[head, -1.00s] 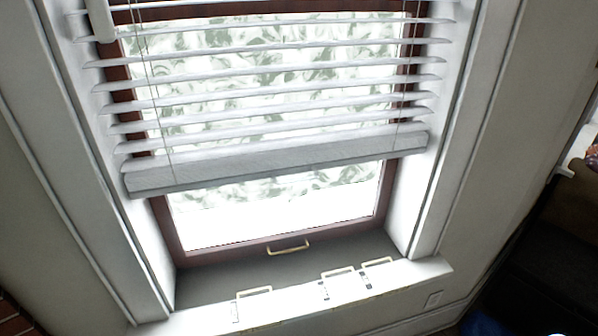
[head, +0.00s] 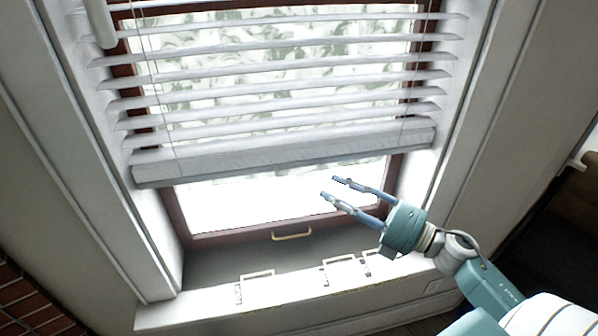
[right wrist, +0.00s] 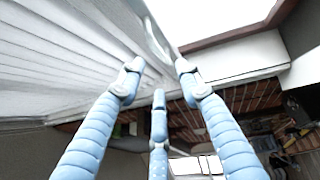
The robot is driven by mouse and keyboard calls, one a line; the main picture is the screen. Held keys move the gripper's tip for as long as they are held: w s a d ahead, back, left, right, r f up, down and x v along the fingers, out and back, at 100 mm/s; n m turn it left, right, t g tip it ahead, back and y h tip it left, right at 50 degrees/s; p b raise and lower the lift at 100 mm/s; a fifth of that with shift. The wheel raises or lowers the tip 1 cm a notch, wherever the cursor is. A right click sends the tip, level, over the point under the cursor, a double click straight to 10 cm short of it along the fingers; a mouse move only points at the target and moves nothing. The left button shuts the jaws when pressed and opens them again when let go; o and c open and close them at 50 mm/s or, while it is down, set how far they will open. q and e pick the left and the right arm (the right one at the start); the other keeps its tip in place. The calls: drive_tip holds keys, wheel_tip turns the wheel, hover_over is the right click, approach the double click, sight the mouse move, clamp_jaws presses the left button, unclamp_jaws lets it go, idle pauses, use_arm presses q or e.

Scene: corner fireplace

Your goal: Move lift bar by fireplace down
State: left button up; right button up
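The blind's wide pale bottom bar (head: 230,165) hangs level across the window, above the lower part of the pane. Thin cords run down through the slats to it. My right gripper (head: 329,188) reaches in from the lower right, its fingers pointing left and its tips showing just below the bar's right half. A gap shows between the bar and the tips; the depth between them is unclear. In the right wrist view the gripper (right wrist: 159,74) has its fingers spread with nothing between them. Pale slats (right wrist: 60,65) show at its left. My left gripper is not in view.
A brass handle (head: 292,236) sits on the window's lower frame. Several more handles, such as one on the sill (head: 257,274), lie below. A white rod (head: 101,22) hangs at the upper left. Brickwork (head: 35,305) shows at the lower left. White side casings flank the window.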

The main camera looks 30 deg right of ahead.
sight(301, 176)
drive_tip(key=p+x, duration=0.3)
drive_tip(key=x, duration=0.7)
drive_tip(key=shift+p, duration=0.3)
clamp_jaws()
